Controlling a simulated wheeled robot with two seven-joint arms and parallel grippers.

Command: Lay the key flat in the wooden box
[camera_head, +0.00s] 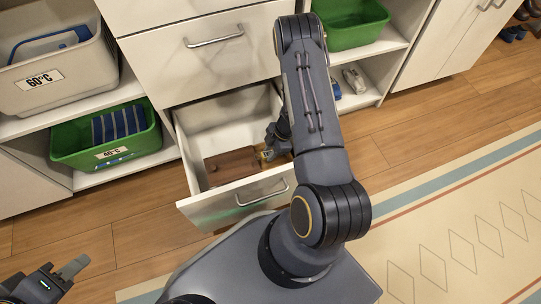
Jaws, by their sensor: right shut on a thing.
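The lower drawer (222,207) is pulled open, and a brown wooden box (231,165) lies inside it. My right arm reaches over the drawer from above. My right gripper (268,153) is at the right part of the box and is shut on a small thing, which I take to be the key. A small yellowish patch shows at its fingertips, but the key's shape and tilt are too small and covered to tell. My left gripper (68,270) is low at the left, over the floor, far from the drawer. Its finger gap is unclear.
A closed drawer (205,52) is above the open one. To the left are a grey 60°C basket (75,88) and a green 40°C basket (75,150) on shelves. Another green basket (355,35) is at the right. A patterned rug (450,230) covers the floor at right.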

